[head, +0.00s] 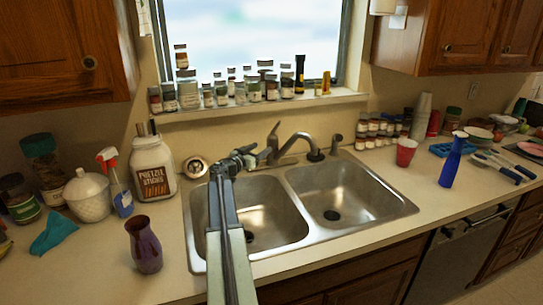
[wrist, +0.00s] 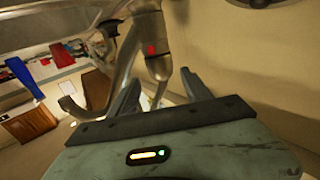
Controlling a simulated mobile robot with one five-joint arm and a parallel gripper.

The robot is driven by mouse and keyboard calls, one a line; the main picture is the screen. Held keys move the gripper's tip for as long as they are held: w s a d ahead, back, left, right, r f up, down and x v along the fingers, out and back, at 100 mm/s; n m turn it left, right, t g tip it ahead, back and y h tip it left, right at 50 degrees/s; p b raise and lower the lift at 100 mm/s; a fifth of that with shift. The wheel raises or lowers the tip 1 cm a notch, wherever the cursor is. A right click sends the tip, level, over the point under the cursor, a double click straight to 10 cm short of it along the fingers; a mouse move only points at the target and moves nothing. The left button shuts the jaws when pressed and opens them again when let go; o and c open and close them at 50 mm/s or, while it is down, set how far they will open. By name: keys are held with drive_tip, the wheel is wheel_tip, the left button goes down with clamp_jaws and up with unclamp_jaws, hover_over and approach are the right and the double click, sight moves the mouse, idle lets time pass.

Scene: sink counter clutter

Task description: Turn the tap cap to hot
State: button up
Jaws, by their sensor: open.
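The metal tap stands behind the double sink in the head view, with its cap and upright lever (head: 272,143) just right of my gripper (head: 246,155). Its curved spout (head: 299,141) reaches to the right. In the wrist view the tap cap (wrist: 155,62) carries a red mark and lies close ahead, between the directions of the two fingers. My gripper (wrist: 160,94) is open, with its fingers apart.
The double sink (head: 298,183) lies below my arm. A purple vase (head: 144,246), a spray bottle (head: 118,190) and a pretzel jar (head: 153,170) stand to the left. A red cup (head: 405,152) and a blue bottle (head: 452,160) stand to the right. Spice jars line the windowsill (head: 260,106).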

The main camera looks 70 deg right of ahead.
sight(269, 143)
drive_tip(key=x, duration=0.8)
drive_tip(key=shift+r, duration=0.1)
drive_tip(key=shift+a, duration=0.1)
drive_tip(key=c, duration=1.1)
